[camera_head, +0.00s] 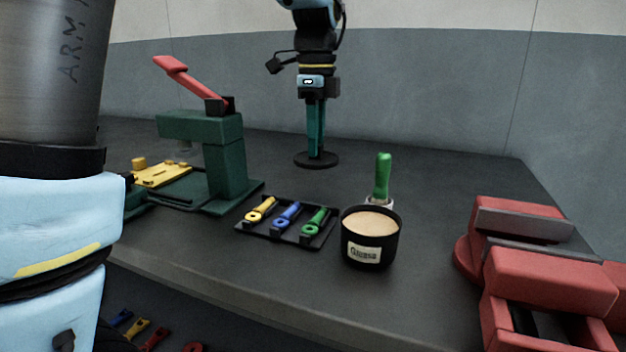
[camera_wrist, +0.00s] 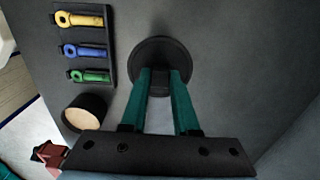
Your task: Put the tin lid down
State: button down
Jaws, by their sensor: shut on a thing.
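The tin lid (camera_head: 316,160) is a flat black disc, level, at the back middle of the bench. It also shows in the wrist view (camera_wrist: 160,45). My gripper (camera_head: 316,150) points straight down, with its teal fingers shut on the lid's dark knob (camera_wrist: 159,82). I cannot tell whether the lid touches the bench or hangs just above it. The black grease tin (camera_head: 368,254) stands open nearer the front, full of tan grease. It shows at the lower left in the wrist view (camera_wrist: 93,108).
A black tray (camera_head: 290,238) with yellow, blue and green tools lies left of the tin. A green-handled brush (camera_head: 382,178) stands behind the tin. A green press (camera_head: 228,160) with a red lever is at left, a red vise (camera_head: 550,280) at right. The bench around the lid is clear.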

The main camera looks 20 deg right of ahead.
jog(key=shift+f, duration=3.25)
jog(key=shift+f, duration=0.2)
jog(key=c, duration=0.7)
grip_release()
jog(key=shift+r, duration=0.1)
jog(key=shift+o, duration=0.2)
notch_tip(320, 180, up, 12)
jog(key=shift+r+p, duration=0.15)
jog(key=shift+p, duration=0.15)
